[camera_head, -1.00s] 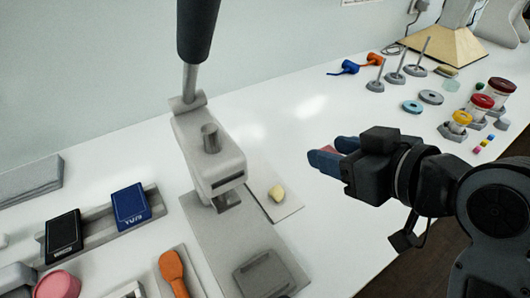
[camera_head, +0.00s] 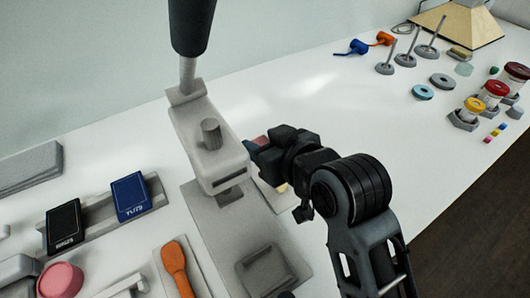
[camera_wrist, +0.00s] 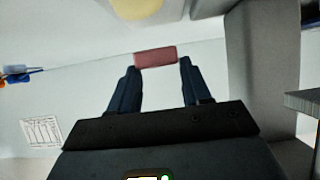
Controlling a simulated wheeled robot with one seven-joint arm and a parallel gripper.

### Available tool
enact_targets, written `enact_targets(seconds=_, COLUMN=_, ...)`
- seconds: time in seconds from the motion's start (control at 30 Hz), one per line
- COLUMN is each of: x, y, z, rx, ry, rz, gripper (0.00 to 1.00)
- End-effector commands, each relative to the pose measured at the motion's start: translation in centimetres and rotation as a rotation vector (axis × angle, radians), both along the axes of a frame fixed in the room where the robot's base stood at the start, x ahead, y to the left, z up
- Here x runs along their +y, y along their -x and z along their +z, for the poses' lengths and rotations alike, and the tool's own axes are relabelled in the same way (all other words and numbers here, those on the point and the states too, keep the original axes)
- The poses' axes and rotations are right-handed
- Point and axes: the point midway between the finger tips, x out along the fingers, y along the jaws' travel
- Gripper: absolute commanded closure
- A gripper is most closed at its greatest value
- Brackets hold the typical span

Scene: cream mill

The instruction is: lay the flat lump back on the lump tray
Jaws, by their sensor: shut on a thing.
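My gripper (camera_head: 257,144) is shut on the flat lump, a dull red block. In the wrist view the flat lump (camera_wrist: 156,58) spans the gap between the two dark blue fingertips (camera_wrist: 157,64). In the head view the gripper is close to the right side of the grey mill (camera_head: 207,140), above the back part of the pale lump tray (camera_head: 274,204). A yellow lump on the tray (camera_head: 283,187) is mostly hidden by my gripper; it also shows at the top of the wrist view (camera_wrist: 137,7). Whether the flat lump touches anything is hidden.
The mill's tall lever (camera_head: 190,35) rises at its back, and its grey base plate (camera_head: 225,230) lies left of the tray. A blue box (camera_head: 130,197), a black box (camera_head: 64,226) and an orange spoon-like tool (camera_head: 177,268) stand left. The table's middle right is clear.

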Motion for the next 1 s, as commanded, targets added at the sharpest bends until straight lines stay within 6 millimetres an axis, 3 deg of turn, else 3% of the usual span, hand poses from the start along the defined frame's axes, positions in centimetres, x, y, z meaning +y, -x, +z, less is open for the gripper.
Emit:
enact_targets(seconds=0.23, x=0.0, y=0.1, z=-3.3, rx=0.005, ry=0.000, rz=0.000, gripper=0.85)
enact_targets(seconds=0.67, x=0.0, y=0.1, z=-4.1, rx=0.002, ry=0.000, rz=0.000, gripper=0.85)
enact_targets(seconds=0.7, x=-0.1, y=0.1, z=-4.0, rx=0.002, ry=0.000, rz=0.000, gripper=0.50)
enact_targets(seconds=0.8, x=0.0, y=0.1, z=-4.0, rx=0.002, ry=0.000, rz=0.000, gripper=0.41)
enact_targets(seconds=1.0, x=-0.1, y=0.1, z=-4.0, rx=0.002, ry=0.000, rz=0.000, gripper=0.41)
